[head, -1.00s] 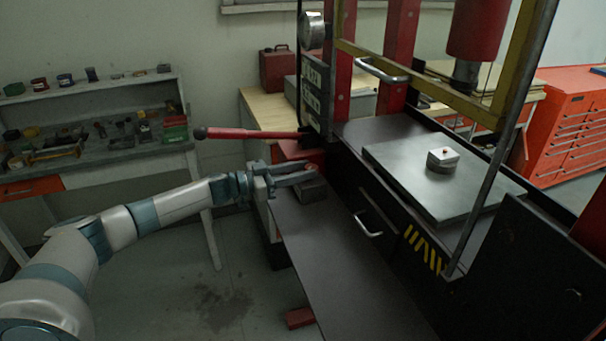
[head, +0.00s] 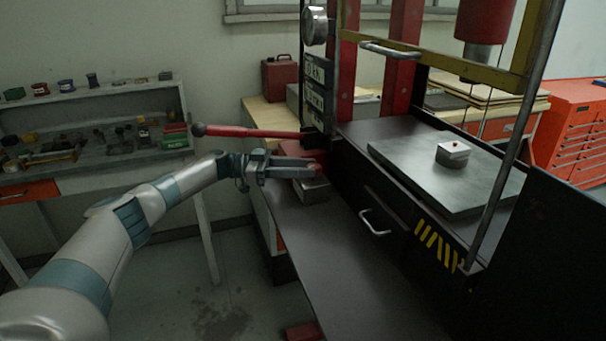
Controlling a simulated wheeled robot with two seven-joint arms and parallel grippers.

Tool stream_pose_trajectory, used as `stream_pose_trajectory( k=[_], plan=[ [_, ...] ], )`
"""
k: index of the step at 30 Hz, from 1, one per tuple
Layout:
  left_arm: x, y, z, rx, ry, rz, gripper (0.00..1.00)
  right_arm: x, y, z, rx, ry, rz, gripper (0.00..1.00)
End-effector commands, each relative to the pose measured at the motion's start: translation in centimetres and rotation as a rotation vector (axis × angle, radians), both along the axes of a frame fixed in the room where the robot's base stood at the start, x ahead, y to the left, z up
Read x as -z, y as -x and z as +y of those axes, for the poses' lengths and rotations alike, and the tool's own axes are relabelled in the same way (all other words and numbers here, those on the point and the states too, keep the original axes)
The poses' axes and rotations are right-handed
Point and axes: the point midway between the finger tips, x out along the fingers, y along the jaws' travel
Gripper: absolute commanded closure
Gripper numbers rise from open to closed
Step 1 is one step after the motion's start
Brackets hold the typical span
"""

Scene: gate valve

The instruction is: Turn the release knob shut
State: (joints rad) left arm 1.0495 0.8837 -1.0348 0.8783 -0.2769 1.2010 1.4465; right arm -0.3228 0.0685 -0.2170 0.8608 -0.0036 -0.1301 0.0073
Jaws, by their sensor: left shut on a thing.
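The release knob (head: 321,158) is a small red part low on the side of the press, behind the grey block. It is small and mostly hidden by my fingers. My left gripper (head: 313,167) reaches in from the left with its fingertips at the knob, shut on it. The fingers lie level and are seen nearly side-on. My right gripper is not in view.
A red lever (head: 250,132) with a dark ball end sticks out left, just above my left gripper. A grey block (head: 312,190) sits just below the fingers. A dark bench top (head: 345,265) runs towards me. The press plate (head: 415,180) carries a small metal block (head: 453,154).

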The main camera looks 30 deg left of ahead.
Motion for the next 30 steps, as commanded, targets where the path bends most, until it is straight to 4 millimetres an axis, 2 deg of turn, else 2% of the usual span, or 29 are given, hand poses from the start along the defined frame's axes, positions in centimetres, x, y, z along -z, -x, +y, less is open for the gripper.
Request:
stream_pose_trajectory(
  k=[4,14,15,16,30],
  plan=[
    [-0.06,-0.09,0.03,0.006,0.001,0.000,0.90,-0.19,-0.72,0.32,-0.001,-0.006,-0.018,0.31],
    [-0.08,-0.09,0.00,0.007,0.001,0.000,0.90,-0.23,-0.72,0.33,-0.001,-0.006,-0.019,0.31],
    [-0.08,-0.08,-0.01,0.007,0.001,0.000,0.58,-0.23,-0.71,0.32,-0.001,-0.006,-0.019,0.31],
    [-0.07,-0.08,-0.01,0.007,0.001,0.000,0.51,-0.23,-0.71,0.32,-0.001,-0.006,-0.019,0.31],
    [-0.24,-0.19,0.10,0.002,0.002,-0.003,0.49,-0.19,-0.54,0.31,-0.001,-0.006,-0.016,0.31]
  ],
)
